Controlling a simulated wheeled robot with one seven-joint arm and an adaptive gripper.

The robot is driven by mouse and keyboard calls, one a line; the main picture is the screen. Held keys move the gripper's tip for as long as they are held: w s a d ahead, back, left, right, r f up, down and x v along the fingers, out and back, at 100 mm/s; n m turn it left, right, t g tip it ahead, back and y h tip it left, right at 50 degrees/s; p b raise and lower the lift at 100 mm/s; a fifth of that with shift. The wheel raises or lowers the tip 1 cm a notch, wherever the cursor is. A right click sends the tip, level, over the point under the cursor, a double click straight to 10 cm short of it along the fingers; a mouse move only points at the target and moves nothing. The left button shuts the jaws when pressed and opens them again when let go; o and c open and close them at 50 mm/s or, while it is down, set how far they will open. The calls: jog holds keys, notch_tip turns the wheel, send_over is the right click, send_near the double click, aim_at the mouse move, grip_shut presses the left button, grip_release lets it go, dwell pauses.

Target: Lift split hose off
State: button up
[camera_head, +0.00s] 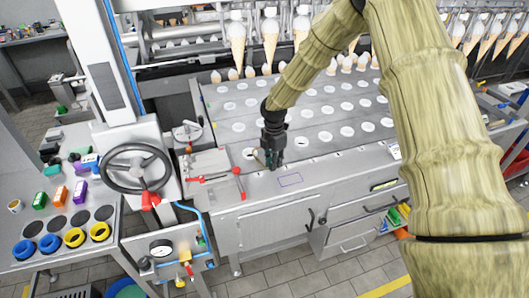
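My gripper (270,163) is dark and points down over the front part of the metal machine top, close above or at its surface. It is small here, so I cannot tell whether its fingers are open or shut. A small brownish thing shows at its left side, too small to make out. A thin blue hose (187,209) curves down to the gauge panel at the machine's lower left, well left of my gripper. A second blue line (118,47) runs along the white column. I cannot make out a split on either one.
Red-handled levers (238,184) stand just left of my gripper. A handwheel (137,168) and a gauge panel (172,250) are further left. A side table (60,215) holds coloured boxes and rings. Cones (238,47) hang behind the holed machine top (310,110).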

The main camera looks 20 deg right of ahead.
jog(key=shift+c, duration=0.2)
grip_shut()
